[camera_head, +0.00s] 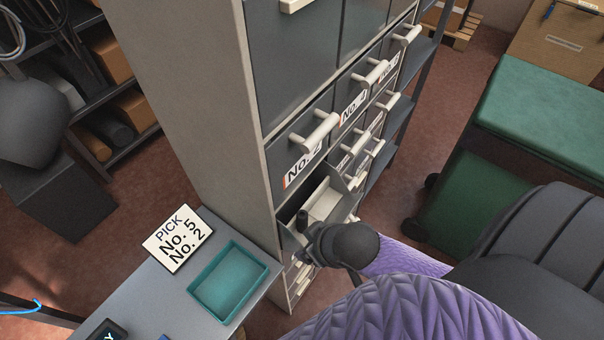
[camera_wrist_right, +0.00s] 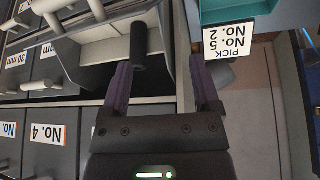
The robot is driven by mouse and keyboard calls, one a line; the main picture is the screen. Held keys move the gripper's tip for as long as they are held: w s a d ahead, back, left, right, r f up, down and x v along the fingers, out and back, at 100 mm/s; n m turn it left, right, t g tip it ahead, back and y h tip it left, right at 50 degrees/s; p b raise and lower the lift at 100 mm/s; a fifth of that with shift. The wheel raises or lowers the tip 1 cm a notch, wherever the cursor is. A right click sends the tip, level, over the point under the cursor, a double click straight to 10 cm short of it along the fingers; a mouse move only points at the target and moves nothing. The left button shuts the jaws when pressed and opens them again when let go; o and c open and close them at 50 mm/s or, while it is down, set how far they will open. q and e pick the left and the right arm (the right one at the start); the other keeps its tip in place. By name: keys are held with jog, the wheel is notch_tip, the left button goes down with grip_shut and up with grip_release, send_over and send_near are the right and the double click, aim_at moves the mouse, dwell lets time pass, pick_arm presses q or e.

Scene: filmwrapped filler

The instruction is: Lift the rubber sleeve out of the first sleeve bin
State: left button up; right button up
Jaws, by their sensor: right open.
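The rubber sleeve (camera_head: 302,220) is a small black cylinder standing in the pulled-out first sleeve bin (camera_head: 325,205), near its front left. In the right wrist view the sleeve (camera_wrist_right: 139,46) shows ahead of my right gripper (camera_wrist_right: 161,80), closer to the left finger than to the right one. The bin's pale inside (camera_wrist_right: 100,52) is also there. The right gripper is open, with nothing between its purple fingers. In the head view my dark right wrist (camera_head: 345,243) hangs just in front of the bin and hides the fingertips. My left gripper is not in view.
The grey cabinet has closed drawers with white handles, including one labelled No. 2 (camera_head: 304,168), above the open bin. A teal tray (camera_head: 207,290) and a sign reading "PICK No. 5 No. 2" (camera_head: 178,238) are on the grey worktop left of the bin. A green-topped cart (camera_head: 545,115) stands right.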

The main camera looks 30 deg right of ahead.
aim_at(303, 215)
jog(key=w+d+r+p, duration=0.2)
jog(key=d+r, duration=0.1)
jog(key=r, duration=0.1)
jog(key=shift+t+y, duration=0.3)
jog(key=shift+t, duration=0.1)
jog(key=x, duration=0.3)
jog(key=b+x, duration=0.1)
jog(key=x, duration=0.3)
jog(key=w+b+x, duration=0.1)
jog(key=x, duration=0.2)
jog(key=shift+w+d+r, duration=0.1)
jog(key=shift+d, duration=0.15)
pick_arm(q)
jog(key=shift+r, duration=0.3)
pick_arm(e)
grip_shut()
